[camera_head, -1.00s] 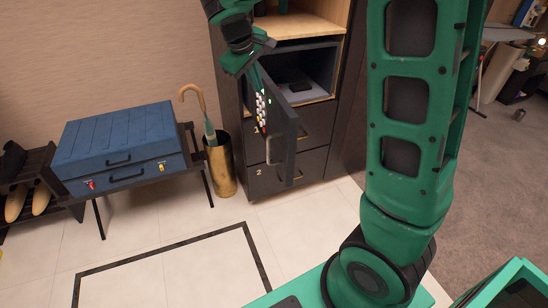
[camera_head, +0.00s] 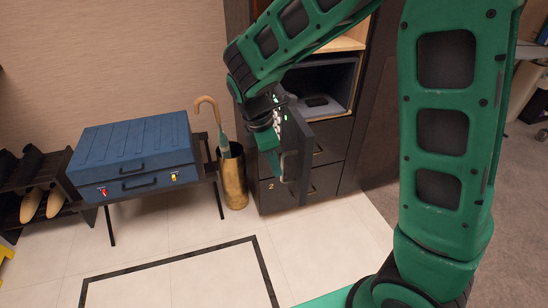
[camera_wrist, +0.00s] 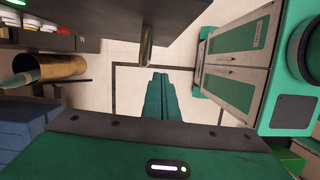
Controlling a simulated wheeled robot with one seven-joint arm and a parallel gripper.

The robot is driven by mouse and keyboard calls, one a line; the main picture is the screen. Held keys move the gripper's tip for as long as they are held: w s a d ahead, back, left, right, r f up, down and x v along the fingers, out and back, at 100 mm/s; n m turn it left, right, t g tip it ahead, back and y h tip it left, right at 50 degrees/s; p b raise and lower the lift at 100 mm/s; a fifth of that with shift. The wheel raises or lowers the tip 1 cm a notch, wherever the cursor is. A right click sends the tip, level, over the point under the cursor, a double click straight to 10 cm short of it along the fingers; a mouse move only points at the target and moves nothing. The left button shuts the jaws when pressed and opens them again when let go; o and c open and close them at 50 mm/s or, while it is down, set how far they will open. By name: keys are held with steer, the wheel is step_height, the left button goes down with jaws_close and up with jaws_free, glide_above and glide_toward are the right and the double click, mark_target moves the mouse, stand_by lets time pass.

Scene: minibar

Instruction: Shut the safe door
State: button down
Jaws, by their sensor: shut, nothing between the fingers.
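The safe (camera_head: 345,85) is a grey box in the dark cabinet, and its inside shows. Its dark door (camera_head: 301,140) stands open, swung out toward the camera. Small lit keypad buttons (camera_head: 279,118) are on the door's left face. My gripper (camera_head: 270,165) is beside that face, low down, partly hidden by my arm; I cannot tell whether it touches the door. In the wrist view, the green fingers (camera_wrist: 158,85) are together and empty. The door with its keypad (camera_wrist: 32,22) is at the top left there.
A brass stand (camera_head: 233,180) with an umbrella (camera_head: 208,105) is left of the cabinet. A blue case (camera_head: 135,150) sits on a rack further left. The tiled floor in front is open.

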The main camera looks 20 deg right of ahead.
mark_target(293, 175)
steer(key=shift+s+d+f, duration=0.2)
steer(key=shift+d+f, duration=2.2)
steer(key=shift+d, duration=0.2)
steer(key=shift+d, duration=0.1)
